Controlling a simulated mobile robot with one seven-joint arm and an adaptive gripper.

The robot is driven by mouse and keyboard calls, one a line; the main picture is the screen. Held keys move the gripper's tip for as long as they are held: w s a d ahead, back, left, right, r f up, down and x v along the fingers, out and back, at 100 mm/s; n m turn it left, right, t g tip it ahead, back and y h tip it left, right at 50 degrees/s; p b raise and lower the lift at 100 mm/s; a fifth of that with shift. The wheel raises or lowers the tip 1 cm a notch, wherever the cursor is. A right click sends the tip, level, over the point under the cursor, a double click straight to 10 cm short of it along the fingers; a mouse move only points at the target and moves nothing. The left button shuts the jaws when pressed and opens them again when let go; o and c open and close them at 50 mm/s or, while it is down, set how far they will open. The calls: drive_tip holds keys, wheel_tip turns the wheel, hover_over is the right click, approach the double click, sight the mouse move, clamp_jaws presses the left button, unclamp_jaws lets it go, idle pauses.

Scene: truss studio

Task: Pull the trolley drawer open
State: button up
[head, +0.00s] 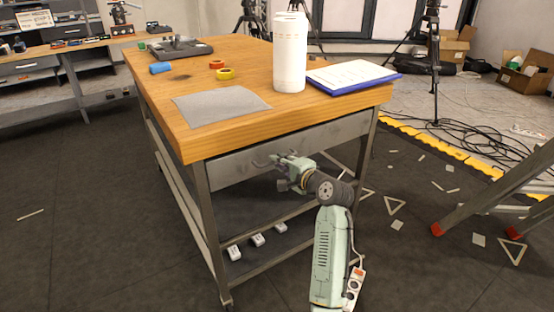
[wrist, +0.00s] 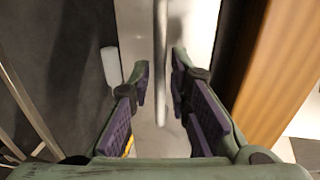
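The trolley has a wooden top and a grey metal frame. Its grey drawer front (head: 228,169) sits just under the top in the head view and looks closed. My gripper (head: 272,162) is at the drawer front, reaching in from the right. In the wrist view, my gripper (wrist: 160,72) is open, with a finger on each side of the pale metal handle bar (wrist: 161,35). Gaps show between the bar and both fingertips. The drawer face (wrist: 202,25) lies behind the bar. In the head view the gripper hides most of the handle.
On the wooden top (head: 180,100) are a white cylinder (head: 290,55), a blue-edged clipboard (head: 352,76), a grey sheet (head: 220,105) and tape rolls (head: 225,74). Small white items (head: 257,240) stand on the lower shelf.

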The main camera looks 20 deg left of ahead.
drive_tip(key=shift+x, duration=1.15)
drive_tip(key=shift+c, duration=0.6)
clamp_jaws()
